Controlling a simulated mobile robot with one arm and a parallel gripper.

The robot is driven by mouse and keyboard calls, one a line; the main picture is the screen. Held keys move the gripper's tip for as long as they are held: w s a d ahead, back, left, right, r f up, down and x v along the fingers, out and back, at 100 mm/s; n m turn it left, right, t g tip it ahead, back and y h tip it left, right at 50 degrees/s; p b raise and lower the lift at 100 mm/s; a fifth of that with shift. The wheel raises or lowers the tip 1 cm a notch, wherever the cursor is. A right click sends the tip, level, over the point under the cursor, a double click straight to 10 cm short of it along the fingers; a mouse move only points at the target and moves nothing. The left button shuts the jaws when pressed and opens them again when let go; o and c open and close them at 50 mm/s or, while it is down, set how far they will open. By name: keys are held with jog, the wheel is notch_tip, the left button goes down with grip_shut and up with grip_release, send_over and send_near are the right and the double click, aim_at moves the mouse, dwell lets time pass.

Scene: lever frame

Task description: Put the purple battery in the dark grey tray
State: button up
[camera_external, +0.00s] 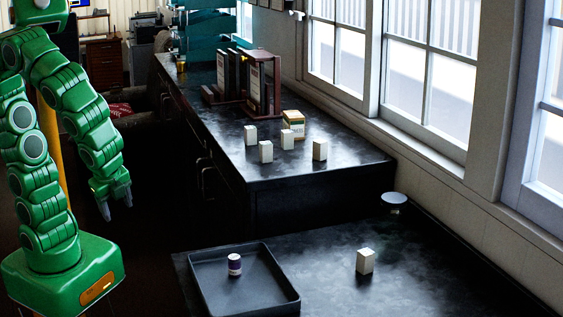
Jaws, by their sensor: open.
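The dark grey tray (262,290) lies on the near dark counter. A small upright cylinder with white ends and a purple band, the purple battery (234,266), stands inside the tray, left of its middle. My gripper (117,208) hangs at the left with its fingers pointing down. It is open and empty, apart from the battery and the tray, to the left of the counter. Nothing covers the battery.
A white block (365,261) stands right of the tray, and a round grey disc (393,198) is behind it. The far counter (335,172) holds several white blocks, a small box (293,122) and a book rack (250,85). Windows line the right.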

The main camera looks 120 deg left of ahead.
jog(key=s+d+r+n+h, duration=0.2)
jog(key=s+d+n+h, duration=0.1)
jog(key=s+d, duration=0.3)
jog(key=shift+s+d+r+n+h, duration=0.15)
jog(key=shift+d+n+h, duration=0.1)
jog(key=shift+n+h, duration=0.05)
dwell(0.9)
